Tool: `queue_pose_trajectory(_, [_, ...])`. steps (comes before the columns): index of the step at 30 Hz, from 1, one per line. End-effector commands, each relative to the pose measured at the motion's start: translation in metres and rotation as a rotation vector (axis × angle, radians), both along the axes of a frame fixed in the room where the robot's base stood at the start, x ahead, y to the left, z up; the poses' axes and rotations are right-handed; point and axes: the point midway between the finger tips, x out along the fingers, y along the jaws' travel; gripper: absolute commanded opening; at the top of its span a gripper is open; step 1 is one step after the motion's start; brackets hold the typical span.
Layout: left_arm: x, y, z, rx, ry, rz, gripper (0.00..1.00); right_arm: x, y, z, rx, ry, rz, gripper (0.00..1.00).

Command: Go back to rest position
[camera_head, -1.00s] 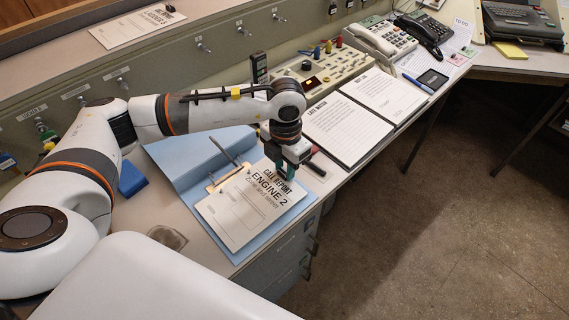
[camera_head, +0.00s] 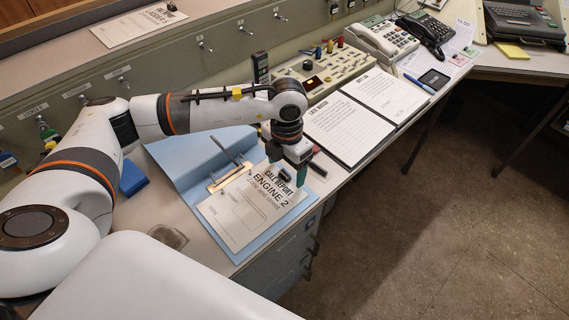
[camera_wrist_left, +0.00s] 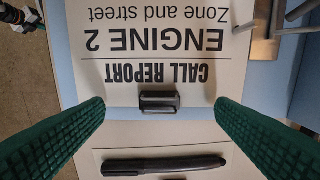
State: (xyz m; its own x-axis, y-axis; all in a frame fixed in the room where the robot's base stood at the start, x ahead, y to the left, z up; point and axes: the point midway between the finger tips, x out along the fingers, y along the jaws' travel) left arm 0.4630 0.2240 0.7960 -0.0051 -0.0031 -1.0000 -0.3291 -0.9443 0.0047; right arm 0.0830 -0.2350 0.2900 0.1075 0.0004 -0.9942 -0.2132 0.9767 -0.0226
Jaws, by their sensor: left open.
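My left gripper (camera_head: 289,176) is over the far right edge of the blue folder (camera_head: 176,158), above the call report sheet (camera_head: 235,222). In the left wrist view its green ribbed fingers (camera_wrist_left: 160,140) stand wide apart with nothing held between them. The sheet, marked CALL REPORT ENGINE 2 (camera_wrist_left: 150,45), lies in the folder. A small black piece (camera_wrist_left: 158,101) sits at the sheet's edge between the fingers, below them. A black marker (camera_wrist_left: 165,165) lies just beyond the folder edge. My right gripper is not in view.
A log sheet (camera_head: 345,128) and another paper (camera_head: 383,95) lie to the right. Telephones (camera_head: 380,42) and a control panel (camera_head: 325,72) stand behind. A blue block (camera_head: 132,178) is left of the folder. The floor (camera_head: 450,200) at right is clear.

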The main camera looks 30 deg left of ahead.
Motion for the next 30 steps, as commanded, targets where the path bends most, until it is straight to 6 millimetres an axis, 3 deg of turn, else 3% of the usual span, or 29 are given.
queue_pose_trajectory(15, [0.000, 0.000, 0.033, 0.000, -0.002, 0.001, 0.79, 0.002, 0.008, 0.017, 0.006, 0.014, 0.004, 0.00])
queue_pose_trajectory(30, [0.000, 0.000, 0.068, 0.000, -0.001, 0.000, 0.79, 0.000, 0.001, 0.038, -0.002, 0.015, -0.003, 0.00])
